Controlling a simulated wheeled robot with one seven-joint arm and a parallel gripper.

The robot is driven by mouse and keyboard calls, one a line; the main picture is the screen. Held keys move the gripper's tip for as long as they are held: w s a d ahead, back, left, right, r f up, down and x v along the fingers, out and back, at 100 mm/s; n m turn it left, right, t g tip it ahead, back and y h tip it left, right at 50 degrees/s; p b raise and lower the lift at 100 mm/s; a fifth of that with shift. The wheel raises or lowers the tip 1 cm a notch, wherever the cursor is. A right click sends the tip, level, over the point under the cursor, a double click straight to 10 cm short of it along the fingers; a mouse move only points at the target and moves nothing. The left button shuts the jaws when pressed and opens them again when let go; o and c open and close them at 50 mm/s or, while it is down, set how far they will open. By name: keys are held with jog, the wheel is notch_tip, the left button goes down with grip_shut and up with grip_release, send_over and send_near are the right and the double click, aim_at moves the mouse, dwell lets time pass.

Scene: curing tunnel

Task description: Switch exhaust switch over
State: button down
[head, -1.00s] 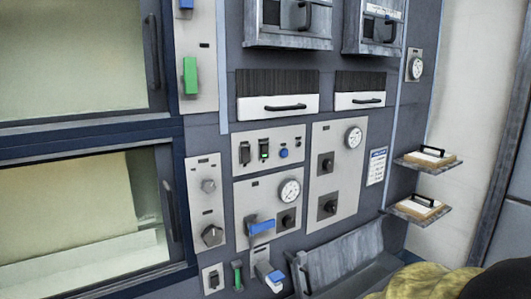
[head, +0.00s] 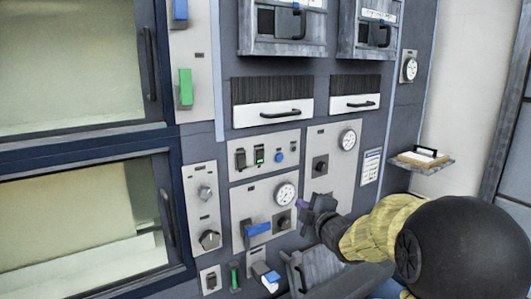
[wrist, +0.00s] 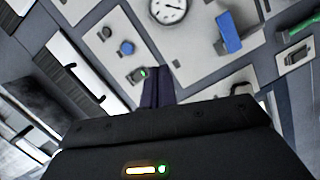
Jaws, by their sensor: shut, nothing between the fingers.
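No label that I can read marks the exhaust switch. A grey panel in the head view carries two small rocker switches: a dark one (head: 240,159) at left and a green-lit one (head: 259,154) beside it. The green-lit switch (wrist: 143,73) also shows in the wrist view, close to my fingertips in the picture. Another dark switch (head: 211,281) sits on a small plate at lower left. My gripper (head: 303,204) is shut and empty, in front of the panels, right of the lower gauge. Its dark fingers (wrist: 157,88) appear in the wrist view; contact cannot be told.
A blue button (head: 279,157) sits beside the rockers. A blue lever (head: 258,229), a green handle (head: 235,276) and a round gauge (head: 285,194) lie below. A drawer handle (head: 281,113) juts out above. A shelf (head: 421,163) projects at right.

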notch_tip(320, 180, up, 7)
jog(key=w+a+n+t+y, duration=0.1)
jog(key=a+n+y, duration=0.1)
jog(key=n+y, duration=0.2)
jog(key=shift+n+y+p, duration=0.35)
jog(key=shift+n+y, duration=0.05)
jog(key=shift+n, duration=0.8)
jog(key=shift+w+a, duration=0.15)
jog(key=shift+w, duration=0.05)
jog(key=p, duration=0.8)
send_near(260, 154)
jog(key=x, duration=0.5)
jog(key=shift+r, duration=0.2)
jog(key=shift+p+x, duration=0.3)
jog(key=shift+x, duration=0.6)
jog(key=shift+f, duration=0.15)
